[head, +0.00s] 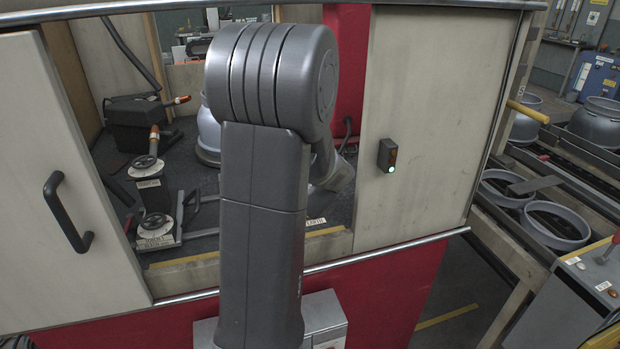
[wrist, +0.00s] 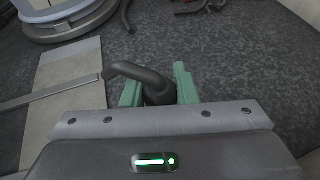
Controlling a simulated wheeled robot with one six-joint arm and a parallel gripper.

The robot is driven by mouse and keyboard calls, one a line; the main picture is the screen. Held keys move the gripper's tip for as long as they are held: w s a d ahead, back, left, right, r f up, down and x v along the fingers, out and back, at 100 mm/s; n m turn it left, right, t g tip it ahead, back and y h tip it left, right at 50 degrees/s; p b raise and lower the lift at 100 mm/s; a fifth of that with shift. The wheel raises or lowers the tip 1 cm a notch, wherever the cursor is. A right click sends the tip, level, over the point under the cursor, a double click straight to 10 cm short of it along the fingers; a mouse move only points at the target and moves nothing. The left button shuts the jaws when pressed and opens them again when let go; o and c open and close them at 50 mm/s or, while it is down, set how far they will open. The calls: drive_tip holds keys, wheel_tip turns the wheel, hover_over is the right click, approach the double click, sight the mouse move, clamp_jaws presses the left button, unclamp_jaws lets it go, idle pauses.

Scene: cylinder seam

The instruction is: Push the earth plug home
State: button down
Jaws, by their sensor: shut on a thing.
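My gripper (wrist: 157,90) shows in the wrist view with two green fingers. It is shut on a dark grey, bent, hose-like piece (wrist: 143,75), which I take to be the earth plug with its lead. The piece rises between the fingers and bends over to the left; its lower end is hidden by the gripper body. In the head view my own arm hides the gripper and the plug. A small white label (head: 316,222), which seems to read "EARTH", sits at the booth's front edge right of my arm. I cannot make out a socket in either view.
In the wrist view a pale plate (wrist: 62,88) with a metal bar lies left of the gripper, and a round grey metal part (wrist: 65,20) stands beyond. The head view shows the booth's left door (head: 60,150), right panel (head: 430,110) and handwheel fixture (head: 155,200).

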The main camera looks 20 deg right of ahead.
drive_tip(key=shift+f+b, duration=1.4)
drive_tip(key=shift+b, duration=0.05)
drive_tip(key=c, duration=1.1)
unclamp_jaws()
drive_tip(key=shift+o, duration=0.2)
drive_tip(key=p+v, duration=0.2)
drive_tip(key=v, duration=1.1)
drive_tip(key=shift+s+r, duration=0.2)
drive_tip(key=shift+s, duration=0.15)
drive_tip(key=shift+a, duration=0.15)
